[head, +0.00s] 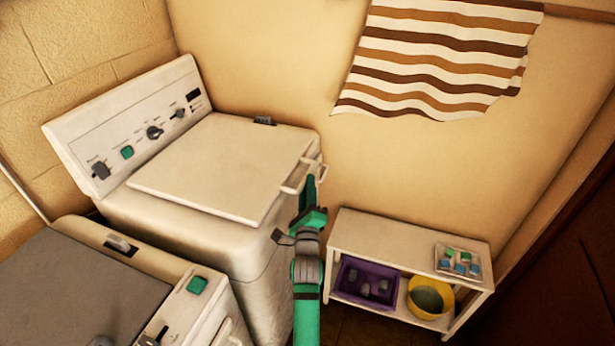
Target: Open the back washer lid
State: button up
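The back washer (185,240) is a white top-loader against the wall, with a sloped control panel (130,125) on its left. Its flat white lid (215,165) lies down over the top and looks shut. A pale bar handle (291,189) sticks out at the lid's right edge. My gripper (312,193), dark with green parts, is just right of this handle, close to it. I cannot tell whether it touches the handle. The fingers are seen nearly edge-on, so their opening is unclear.
A second machine (75,285) with a grey top stands at the lower left. A low white shelf (380,235) at the right holds a purple crate (345,287), a yellow bowl (412,311) and a tray of small blocks (443,250). A striped cloth (435,55) hangs on the wall.

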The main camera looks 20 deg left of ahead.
jog(key=shift+x, duration=2)
